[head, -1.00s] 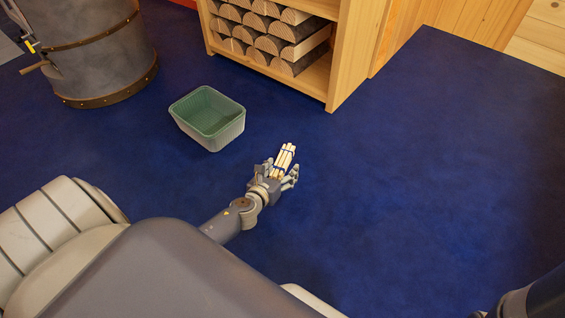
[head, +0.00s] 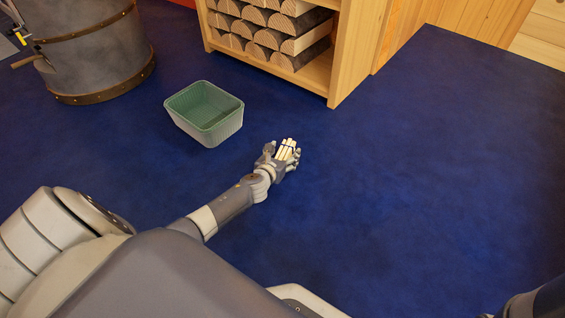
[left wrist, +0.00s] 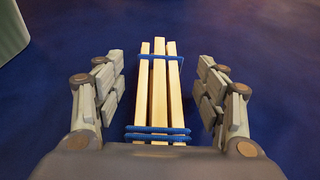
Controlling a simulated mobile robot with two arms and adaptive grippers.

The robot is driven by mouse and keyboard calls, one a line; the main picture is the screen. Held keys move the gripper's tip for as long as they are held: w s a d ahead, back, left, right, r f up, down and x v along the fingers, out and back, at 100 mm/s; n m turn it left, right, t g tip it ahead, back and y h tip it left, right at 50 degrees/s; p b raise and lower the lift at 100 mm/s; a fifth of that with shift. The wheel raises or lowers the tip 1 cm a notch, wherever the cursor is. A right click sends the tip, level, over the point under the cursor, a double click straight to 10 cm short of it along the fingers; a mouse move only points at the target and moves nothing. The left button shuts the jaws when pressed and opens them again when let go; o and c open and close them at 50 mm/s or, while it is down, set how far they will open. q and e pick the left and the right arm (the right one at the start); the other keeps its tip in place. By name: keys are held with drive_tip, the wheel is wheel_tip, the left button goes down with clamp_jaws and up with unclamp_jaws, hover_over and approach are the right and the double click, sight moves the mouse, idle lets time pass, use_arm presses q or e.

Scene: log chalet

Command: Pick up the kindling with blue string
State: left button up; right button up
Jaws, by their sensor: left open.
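The kindling (head: 287,149) is a small bundle of pale sticks on the blue floor. In the left wrist view the kindling (left wrist: 159,92) is bound with blue string (left wrist: 158,133) near both ends. My left gripper (head: 283,155) is over the bundle, partly hiding it. In the left wrist view my left gripper (left wrist: 163,88) is open, with one finger on each side of the sticks and a gap on both sides. The near end of the bundle is hidden behind the gripper's body. My right gripper is not in view.
An empty green basket (head: 204,113) stands left of and beyond the gripper. A wooden shelf of split logs (head: 272,30) is at the back, with a grey metal barrel (head: 92,55) at the far left. The floor (head: 430,170) on the right is clear.

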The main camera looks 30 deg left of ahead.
use_arm(q)
drive_tip(key=shift+w+a+f, duration=0.1)
drive_tip(key=shift+w+f, duration=0.05)
drive_tip(key=shift+w, duration=0.15)
drive_tip(key=c, duration=1.2)
